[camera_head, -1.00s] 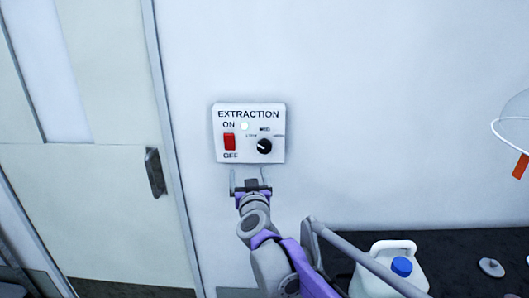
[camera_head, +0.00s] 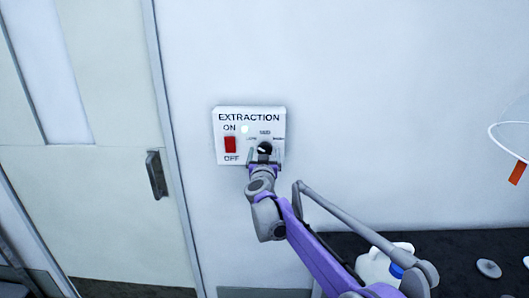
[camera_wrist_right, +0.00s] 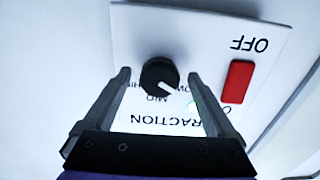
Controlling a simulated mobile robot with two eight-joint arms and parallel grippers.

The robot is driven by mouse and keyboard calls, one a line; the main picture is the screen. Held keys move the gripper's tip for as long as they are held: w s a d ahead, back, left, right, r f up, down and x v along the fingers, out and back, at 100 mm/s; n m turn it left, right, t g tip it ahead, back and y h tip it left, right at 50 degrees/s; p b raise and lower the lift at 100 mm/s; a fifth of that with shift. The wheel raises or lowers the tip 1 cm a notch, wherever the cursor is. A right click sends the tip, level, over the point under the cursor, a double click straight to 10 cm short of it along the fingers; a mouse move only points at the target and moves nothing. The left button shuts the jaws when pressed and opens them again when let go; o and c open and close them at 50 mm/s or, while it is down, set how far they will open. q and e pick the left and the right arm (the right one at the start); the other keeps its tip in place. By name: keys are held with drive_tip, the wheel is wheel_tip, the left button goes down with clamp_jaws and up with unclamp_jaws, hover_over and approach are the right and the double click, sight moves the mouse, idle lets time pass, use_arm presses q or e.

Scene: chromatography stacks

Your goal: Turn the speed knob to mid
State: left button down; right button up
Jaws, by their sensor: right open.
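The white EXTRACTION panel (camera_head: 220,150) is on the wall, with its black round speed knob (camera_head: 264,147) at the lower right. In the right wrist view, which is upside down, the knob (camera_wrist_right: 158,74) shows a white pointer line aimed to the lower right, between the LOW and MID labels. My right gripper (camera_head: 264,154) is at the panel. Its fingers (camera_wrist_right: 160,78) are open, one on each side of the knob, with gaps visible. My left gripper is not in view.
A red ON/OFF rocker switch (camera_head: 230,145) sits left of the knob, with a small white light (camera_head: 245,129) above. A door with a handle (camera_head: 156,174) is to the left. A white jug (camera_head: 372,266) stands on the dark counter (camera_head: 450,246) at lower right, partly behind my arm.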

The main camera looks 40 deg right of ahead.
drive_tip(key=c, duration=1.4)
drive_tip(key=shift+o, duration=0.2)
drive_tip(key=shift+m, duration=1.2)
drive_tip(key=m, duration=0.2)
drive_tip(key=shift+m+b, duration=0.3)
drive_tip(key=m, duration=0.3)
drive_tip(key=shift+w, duration=0.1)
drive_tip(key=shift+r+m, duration=0.1)
drive_tip(key=shift+m, duration=1.7)
